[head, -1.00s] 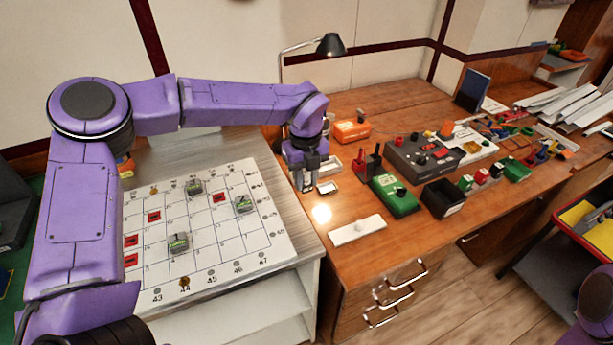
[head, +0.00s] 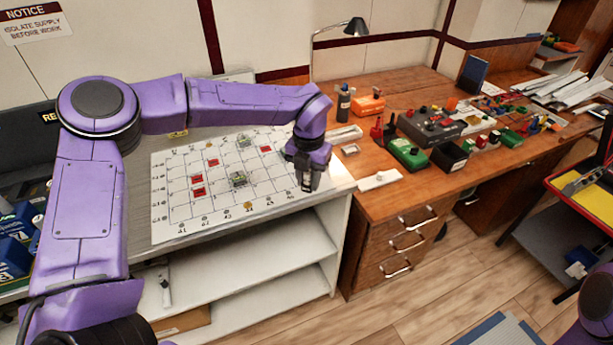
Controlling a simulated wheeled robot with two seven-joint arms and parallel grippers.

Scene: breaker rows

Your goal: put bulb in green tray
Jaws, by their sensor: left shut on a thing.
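My left gripper (head: 306,184) points down over the right edge of the white numbered board (head: 172,222), beside the wooden desk. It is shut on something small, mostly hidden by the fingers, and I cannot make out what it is. No bulb shows clearly elsewhere. I cannot pick out a green tray for certain. A small green bin (head: 512,138) stands at the back right of the desk. My right gripper is out of view.
On the desk (head: 400,195) are a white plate (head: 379,180), a green box (head: 408,153), a black bin (head: 449,156) and a lamp (head: 353,27). A red-rimmed yellow tray (head: 590,196) stands at the right.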

